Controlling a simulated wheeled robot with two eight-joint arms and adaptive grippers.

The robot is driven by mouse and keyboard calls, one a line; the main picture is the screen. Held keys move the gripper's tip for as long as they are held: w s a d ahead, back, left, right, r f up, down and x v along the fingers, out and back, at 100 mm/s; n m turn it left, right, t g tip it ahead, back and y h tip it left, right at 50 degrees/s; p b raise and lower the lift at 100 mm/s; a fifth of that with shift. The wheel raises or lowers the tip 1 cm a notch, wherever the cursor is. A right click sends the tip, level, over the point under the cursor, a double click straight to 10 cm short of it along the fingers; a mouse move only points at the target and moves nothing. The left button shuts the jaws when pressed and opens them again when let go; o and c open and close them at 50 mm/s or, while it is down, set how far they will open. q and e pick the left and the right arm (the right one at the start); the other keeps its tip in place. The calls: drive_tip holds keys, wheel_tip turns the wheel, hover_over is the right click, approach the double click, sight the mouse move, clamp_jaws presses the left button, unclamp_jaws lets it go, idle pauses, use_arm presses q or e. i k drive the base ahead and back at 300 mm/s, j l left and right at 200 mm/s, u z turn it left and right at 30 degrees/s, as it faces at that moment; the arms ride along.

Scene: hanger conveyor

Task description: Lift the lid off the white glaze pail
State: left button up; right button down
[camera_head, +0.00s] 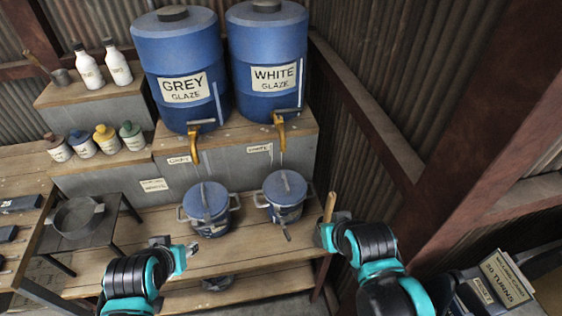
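Two small pails with blue-grey lids stand on the wooden bench below the glaze barrels. The white glaze pail (285,212) is the right one, below the "WHITE" sign; its round lid (285,186) is on, with a small knob on top. The grey glaze pail (207,226) stands left of it, also lidded. My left gripper (184,257) is in front of and below the grey pail, apart from both lids; its finger gap is unclear. My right gripper (325,233) is right of the white pail, apart from its lid. Its fingers are largely hidden by the wrist.
Blue barrels marked grey (181,60) and white (265,50) stand behind, with yellow taps above the pails. An upright wooden handle (329,207) is by my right gripper; I cannot tell whether they touch. A pan (76,218) sits left. Rusty posts bound the right.

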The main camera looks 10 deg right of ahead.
sight(282, 187)
drive_tip(key=i+j+z, duration=0.6)
drive_tip(key=j, duration=0.3)
drive_tip(key=i, duration=0.05)
